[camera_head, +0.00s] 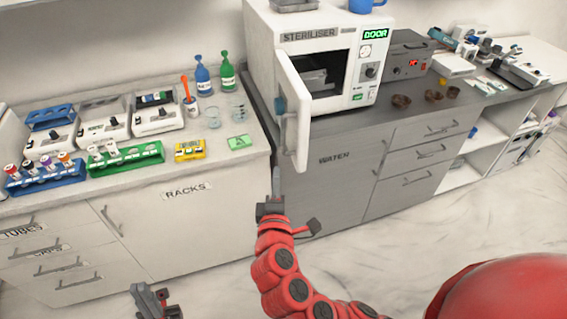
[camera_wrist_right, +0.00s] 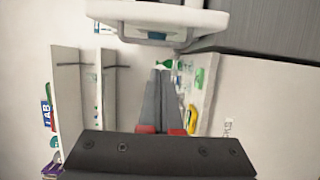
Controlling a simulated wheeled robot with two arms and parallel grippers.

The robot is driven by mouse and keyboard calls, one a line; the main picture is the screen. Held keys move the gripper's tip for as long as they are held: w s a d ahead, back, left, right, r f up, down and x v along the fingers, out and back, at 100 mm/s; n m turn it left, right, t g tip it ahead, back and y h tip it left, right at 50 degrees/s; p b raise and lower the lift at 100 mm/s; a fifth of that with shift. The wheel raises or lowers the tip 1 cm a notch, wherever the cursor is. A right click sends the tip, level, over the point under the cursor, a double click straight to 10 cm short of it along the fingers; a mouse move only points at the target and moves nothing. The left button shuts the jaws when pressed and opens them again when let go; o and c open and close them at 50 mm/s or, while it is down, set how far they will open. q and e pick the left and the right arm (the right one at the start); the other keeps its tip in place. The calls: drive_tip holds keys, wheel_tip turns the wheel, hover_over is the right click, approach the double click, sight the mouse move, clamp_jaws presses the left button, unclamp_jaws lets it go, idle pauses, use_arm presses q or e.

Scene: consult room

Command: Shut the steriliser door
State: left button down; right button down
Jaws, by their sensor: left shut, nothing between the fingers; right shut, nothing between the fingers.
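The white steriliser (camera_head: 320,45) stands on the grey counter with its front opening exposed. A tray shows inside, and a green DOOR display is lit. My right gripper (camera_head: 276,172) is shut and empty, just below the door's lower edge and in front of the counter. In the right wrist view the door (camera_wrist_right: 190,19) crosses the top, beyond the shut fingers (camera_wrist_right: 161,74); contact is not visible. My left gripper (camera_head: 141,291) is shut and empty, low at the bottom left.
Racks of tubes (camera_head: 125,157), a yellow box (camera_head: 189,150) and two bottles (camera_head: 203,78) stand on the left counter. Small brown bowls (camera_head: 401,101) and a grey device (camera_head: 405,55) are right of the steriliser. The floor before the cabinets is open.

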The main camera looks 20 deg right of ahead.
drive_tip(key=w+d+p, duration=0.4)
drive_tip(key=w+d, duration=0.2)
drive_tip(key=w, duration=0.2)
drive_tip(key=shift+w+d+p, duration=0.25)
drive_tip(key=shift+d+p, duration=0.05)
drive_tip(key=shift+p, duration=0.1)
drive_tip(key=shift+d, duration=0.1)
